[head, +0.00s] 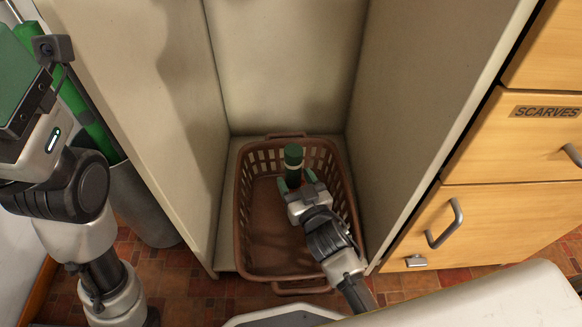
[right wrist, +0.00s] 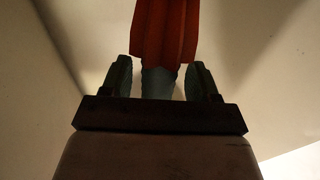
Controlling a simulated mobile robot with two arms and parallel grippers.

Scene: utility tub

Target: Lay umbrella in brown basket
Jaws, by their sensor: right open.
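The brown basket (head: 247,200) stands on the floor of an open cabinet, its slatted sides upright. My right gripper (head: 297,182) is over the basket's right half. A dark green cylinder with a pale band (head: 293,155) shows at its fingers, seemingly the umbrella. In the right wrist view, a grey-teal shaft (right wrist: 158,83) lies between the open fingers of the right gripper (right wrist: 160,82), with gaps on both sides. It runs into a red, folded-looking part (right wrist: 165,30). The lower part of the umbrella is hidden in the head view. My left gripper (head: 22,85) is at the left edge, partly cut off.
Cabinet walls (head: 420,90) close in on both sides of the basket. A grey bin (head: 145,205) with a long green item (head: 92,122) stands left of the cabinet. Wooden drawers (head: 515,135), one labelled SCARVES, stand at right. A pale surface (head: 500,305) is at lower right.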

